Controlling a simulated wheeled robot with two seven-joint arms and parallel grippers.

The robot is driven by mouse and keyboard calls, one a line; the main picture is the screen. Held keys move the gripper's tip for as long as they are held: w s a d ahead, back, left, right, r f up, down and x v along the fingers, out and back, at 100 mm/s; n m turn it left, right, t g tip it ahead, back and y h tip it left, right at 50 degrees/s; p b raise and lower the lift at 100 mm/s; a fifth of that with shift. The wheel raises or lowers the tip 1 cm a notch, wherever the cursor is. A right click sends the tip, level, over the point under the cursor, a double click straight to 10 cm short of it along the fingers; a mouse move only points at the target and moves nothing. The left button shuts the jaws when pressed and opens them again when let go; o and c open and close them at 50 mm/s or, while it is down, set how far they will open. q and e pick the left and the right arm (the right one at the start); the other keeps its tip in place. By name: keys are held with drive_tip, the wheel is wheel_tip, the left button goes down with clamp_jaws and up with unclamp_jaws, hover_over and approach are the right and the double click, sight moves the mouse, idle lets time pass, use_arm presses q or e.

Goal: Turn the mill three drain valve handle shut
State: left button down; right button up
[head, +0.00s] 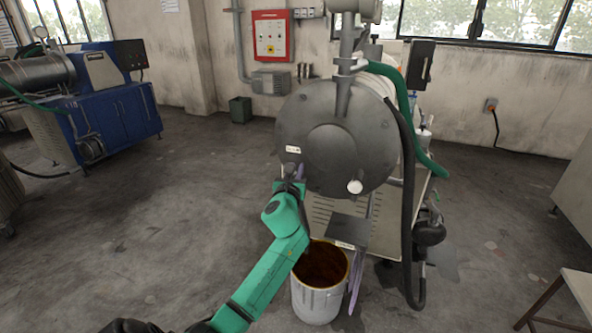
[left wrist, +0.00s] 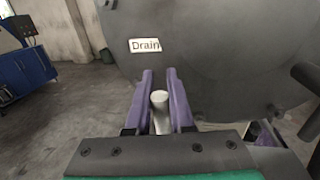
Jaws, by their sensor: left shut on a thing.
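The mill's dark grey round drum end (head: 325,130) faces me in the head view. A white label reading "Drain" (left wrist: 145,45) is on its face, above the valve handle. The handle (left wrist: 159,98) shows in the left wrist view as a pale, round-ended lever between two purple fingers. My left gripper (left wrist: 161,104) is shut on it. In the head view my left gripper (head: 291,179) is at the drum's lower left, and it mostly hides the handle there. My right gripper is in neither view.
An open pail (head: 318,305) with dark brown contents stands on the floor below the drum. Green and black hoses (head: 405,180) hang at the mill's right side. A blue machine (head: 115,110) stands far left.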

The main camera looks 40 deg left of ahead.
use_arm(q)
drive_tip(key=s+a+f+n+h+p, duration=0.2)
drive_tip(key=a+f+n+p, duration=0.3)
drive_tip(key=n, duration=1)
drive_tip(key=shift+f+n+g+h+p, duration=0.3)
drive_tip(key=shift+f+n+h+p, duration=0.1)
drive_tip(key=shift+f+h+p, duration=0.65)
drive_tip(key=shift+a, duration=0.1)
drive_tip(key=c, duration=1.1)
unclamp_jaws()
